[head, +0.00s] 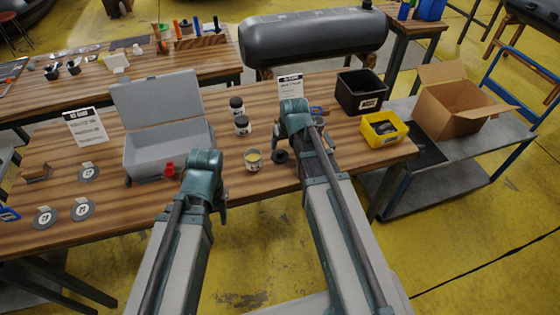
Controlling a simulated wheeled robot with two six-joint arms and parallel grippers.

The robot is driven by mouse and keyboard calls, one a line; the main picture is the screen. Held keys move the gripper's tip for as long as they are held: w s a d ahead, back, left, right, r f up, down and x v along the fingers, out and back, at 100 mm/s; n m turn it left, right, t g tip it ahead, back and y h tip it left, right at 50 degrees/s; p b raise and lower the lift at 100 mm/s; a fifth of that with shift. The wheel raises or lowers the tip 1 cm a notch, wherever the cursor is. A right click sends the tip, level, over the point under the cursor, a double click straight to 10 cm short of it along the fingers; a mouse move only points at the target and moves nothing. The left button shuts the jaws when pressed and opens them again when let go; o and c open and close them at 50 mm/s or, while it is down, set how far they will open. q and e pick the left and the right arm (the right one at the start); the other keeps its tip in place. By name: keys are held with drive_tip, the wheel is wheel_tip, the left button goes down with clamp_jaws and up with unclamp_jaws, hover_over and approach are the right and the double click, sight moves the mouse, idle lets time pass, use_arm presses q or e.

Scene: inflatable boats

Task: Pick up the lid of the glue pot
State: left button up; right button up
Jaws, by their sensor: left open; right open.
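The glue pot (253,161) is a small pale pot standing uncovered on the wooden workbench, with yellowish contents showing at its top. A round black lid (280,157) lies flat on the bench just right of the pot, apart from it. My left gripper (221,189) is open and empty at the bench's front edge, left of the pot; its fingers are mostly hidden by the wrist. My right gripper (324,146) is open and empty over the bench, a little right of the lid.
A black bin (360,93) and yellow bin (383,129) stand right. Round grey discs (83,209) lie far left.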

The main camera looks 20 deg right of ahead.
sight(280, 152)
use_arm(q)
drive_tip(key=shift+f+b, duration=0.7)
drive_tip(key=shift+f, duration=0.5)
use_arm(e)
drive_tip(key=shift+x, duration=1.3)
drive_tip(key=b+x, duration=0.4)
drive_tip(key=x, duration=0.1)
drive_tip(key=shift+f+b, duration=0.15)
drive_tip(key=shift+b, duration=0.25)
use_arm(q)
wheel_tip(280, 152, down, 5)
drive_tip(key=shift+r, duration=0.1)
use_arm(e)
clamp_jaws()
